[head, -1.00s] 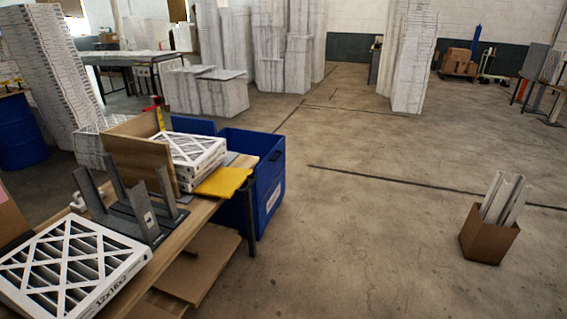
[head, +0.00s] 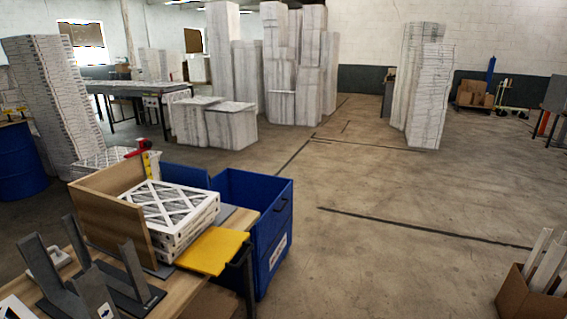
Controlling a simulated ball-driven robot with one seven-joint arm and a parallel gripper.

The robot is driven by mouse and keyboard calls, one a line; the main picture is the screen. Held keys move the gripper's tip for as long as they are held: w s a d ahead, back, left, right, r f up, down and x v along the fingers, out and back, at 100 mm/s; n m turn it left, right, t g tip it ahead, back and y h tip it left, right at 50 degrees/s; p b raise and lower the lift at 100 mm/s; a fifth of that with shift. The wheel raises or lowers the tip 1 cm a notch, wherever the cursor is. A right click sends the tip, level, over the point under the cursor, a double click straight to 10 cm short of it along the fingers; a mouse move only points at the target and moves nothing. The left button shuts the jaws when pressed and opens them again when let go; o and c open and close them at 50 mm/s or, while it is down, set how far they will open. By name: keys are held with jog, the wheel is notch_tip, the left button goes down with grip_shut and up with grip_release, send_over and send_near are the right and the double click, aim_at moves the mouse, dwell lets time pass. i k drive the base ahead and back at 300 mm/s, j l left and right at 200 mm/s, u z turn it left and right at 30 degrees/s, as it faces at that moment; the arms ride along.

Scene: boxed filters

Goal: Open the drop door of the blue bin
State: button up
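The blue bin (head: 270,235) stands on the floor just behind and right of the workbench (head: 178,285), left of the picture's middle. A dark handle or latch shows near the top of its right side, and a white label lower on that side. The bench, the filters and a yellow flap-like plate (head: 213,251) hide its near left part. I cannot tell from here which panel is the drop door or whether it is open. My gripper is not in view.
Stacked white filters (head: 175,211) and a wooden board (head: 112,211) sit on the bench, with grey upright brackets (head: 100,281) in front. A cardboard box (head: 528,296) of white strips stands at the lower right. Floor right of the bin is clear.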

aim_at(269, 224)
jog(key=i, duration=1.95)
jog(key=i+j, duration=0.1)
jog(key=i, duration=1.9)
jog(key=l+z, duration=0.05)
jog(key=l, duration=0.05)
